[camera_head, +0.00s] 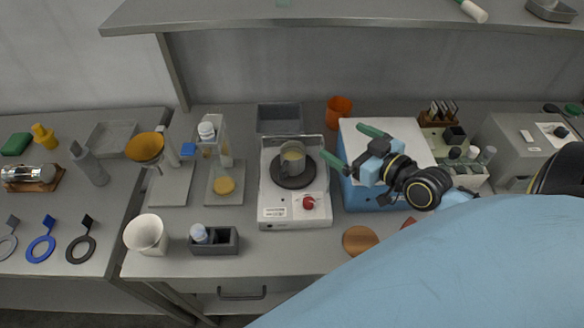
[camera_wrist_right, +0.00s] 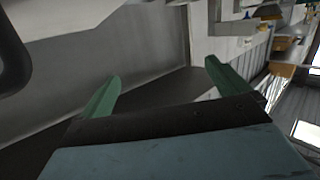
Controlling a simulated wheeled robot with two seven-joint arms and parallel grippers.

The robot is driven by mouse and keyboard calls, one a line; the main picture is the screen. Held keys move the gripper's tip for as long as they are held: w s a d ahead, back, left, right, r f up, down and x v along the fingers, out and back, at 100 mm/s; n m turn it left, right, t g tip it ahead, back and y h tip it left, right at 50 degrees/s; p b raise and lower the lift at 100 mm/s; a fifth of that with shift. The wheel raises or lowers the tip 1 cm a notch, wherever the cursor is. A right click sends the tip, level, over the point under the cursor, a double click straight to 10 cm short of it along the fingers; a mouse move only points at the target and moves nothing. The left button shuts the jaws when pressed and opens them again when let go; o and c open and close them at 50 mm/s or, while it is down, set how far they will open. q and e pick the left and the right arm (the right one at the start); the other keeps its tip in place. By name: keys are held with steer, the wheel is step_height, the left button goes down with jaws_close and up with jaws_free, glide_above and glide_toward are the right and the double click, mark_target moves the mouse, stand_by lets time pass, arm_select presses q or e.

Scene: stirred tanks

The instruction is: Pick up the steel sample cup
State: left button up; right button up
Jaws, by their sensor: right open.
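A grey metal cup (camera_head: 292,156) that looks like the steel sample cup stands upright on the dark round plate of a white hot plate (camera_head: 270,212). It has a handle at its front, and its inside looks yellowish. My right gripper (camera_head: 352,145) is open, with its green fingers pointing left, to the right of the cup and apart from it. In the right wrist view my gripper (camera_wrist_right: 160,85) shows two green fingers spread with nothing between them; the cup does not show there. My left gripper is not in view.
A white-topped blue box (camera_head: 408,132) stands under my right gripper, right of the hot plate. An orange cup (camera_head: 339,110) and a grey bin (camera_head: 279,118) are behind. A shelf (camera_head: 350,12) overhangs the back. A dark holder (camera_head: 214,241) and white cup (camera_head: 147,235) are front left.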

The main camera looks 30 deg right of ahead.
steer(key=g+y, duration=0.2)
glide_toward(282, 152)
steer(key=shift+w+f+n, duration=0.4)
steer(key=shift+w+f, duration=0.15)
steer(key=shift+w, duration=0.3)
steer(key=shift+p+x, duration=0.4)
steer(key=shift+x, duration=2.4)
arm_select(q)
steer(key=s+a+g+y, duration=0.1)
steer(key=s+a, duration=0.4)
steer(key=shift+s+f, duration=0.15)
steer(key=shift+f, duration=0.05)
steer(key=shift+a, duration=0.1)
arm_select(e)
steer(key=shift+c, duration=0.3)
steer(key=c, duration=0.7)
